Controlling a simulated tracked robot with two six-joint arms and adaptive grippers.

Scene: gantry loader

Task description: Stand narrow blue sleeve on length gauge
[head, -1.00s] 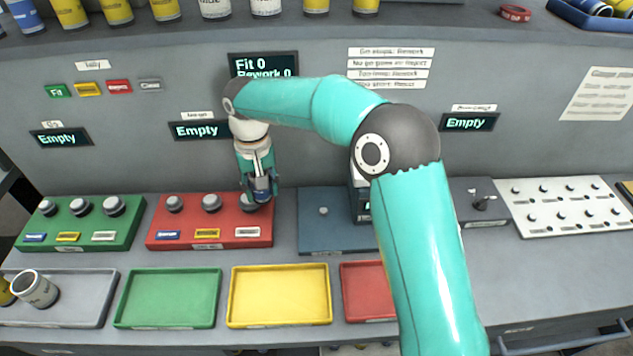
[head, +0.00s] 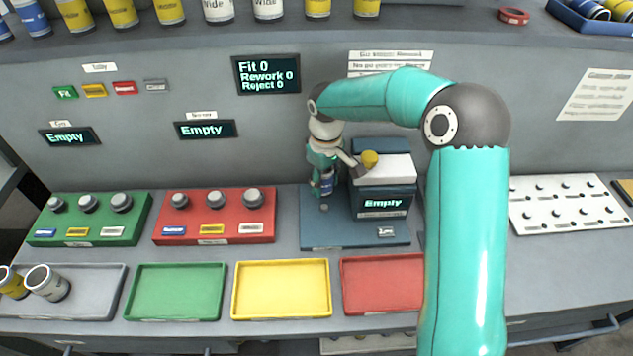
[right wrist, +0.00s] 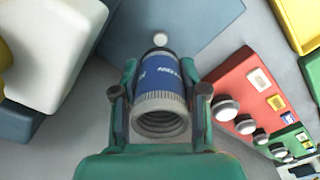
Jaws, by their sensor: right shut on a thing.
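The narrow blue sleeve (head: 326,184) is in my right gripper (head: 325,180), held above the left part of a dark blue base plate. In the right wrist view the sleeve (right wrist: 160,85) lies between both fingers, its ribbed, threaded open end towards the camera. The station that looks like the length gauge has this blue plate (head: 340,236), a small pale post (head: 323,208) and a box reading "Empty" (head: 383,203). The post (right wrist: 160,39) shows just past the sleeve's far end, apparently apart from it. My left gripper is not in view.
The box with a white top and yellow knob (head: 369,159) stands close right of the gripper. A red block (head: 215,240) and a green block (head: 90,240) with knobs are left. Green, yellow and red trays (head: 281,314) in front are empty; a grey tray (head: 95,310) holds sleeves.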

